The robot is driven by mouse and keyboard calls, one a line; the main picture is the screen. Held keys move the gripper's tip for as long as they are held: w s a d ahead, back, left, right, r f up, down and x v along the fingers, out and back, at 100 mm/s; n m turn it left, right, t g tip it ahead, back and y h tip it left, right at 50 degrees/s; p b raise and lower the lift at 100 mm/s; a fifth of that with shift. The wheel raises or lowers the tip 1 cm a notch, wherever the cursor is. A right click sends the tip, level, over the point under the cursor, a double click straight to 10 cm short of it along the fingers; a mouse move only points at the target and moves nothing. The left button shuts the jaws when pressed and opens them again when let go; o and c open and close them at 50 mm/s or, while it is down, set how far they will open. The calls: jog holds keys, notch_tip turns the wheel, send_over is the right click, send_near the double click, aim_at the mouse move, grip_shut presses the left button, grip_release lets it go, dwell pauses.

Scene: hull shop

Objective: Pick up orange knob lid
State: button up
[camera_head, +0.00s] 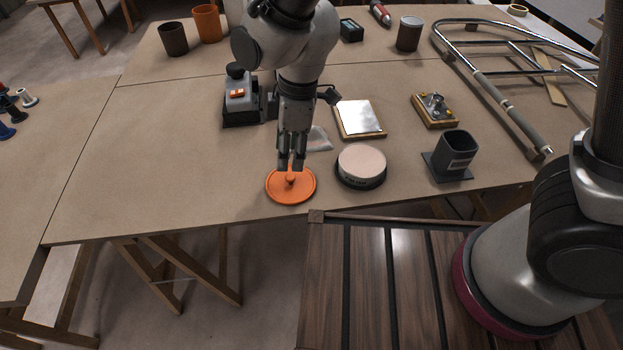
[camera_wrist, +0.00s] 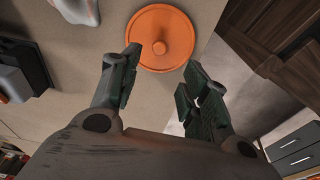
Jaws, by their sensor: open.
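The orange knob lid (camera_head: 300,194) is a flat round disc with a small knob at its centre. It lies flat on the table (camera_head: 180,200) near the front edge. My gripper (camera_head: 291,168) points down just above the lid's knob in the head view, and its fingertips overlap the far part of the lid there. In the wrist view the lid (camera_wrist: 160,22) lies beyond the fingertips of my gripper (camera_wrist: 157,75), with the knob showing roughly in line with the gap. The fingers are apart with nothing between them.
A round beige-topped pad (camera_head: 361,166) stands close right of the lid. A grey square cup (camera_head: 455,154) and a white plate on wood (camera_head: 361,118) are further right and behind. A grey-black device (camera_head: 240,100) stands behind left. The table left of the lid is clear.

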aim_at(291, 177)
jog(key=shift+w+a+f, duration=0.1)
notch_tip(291, 177, down, 7)
jog(key=shift+r, duration=0.2)
jog(key=shift+f, duration=0.55)
jog(key=c, duration=1)
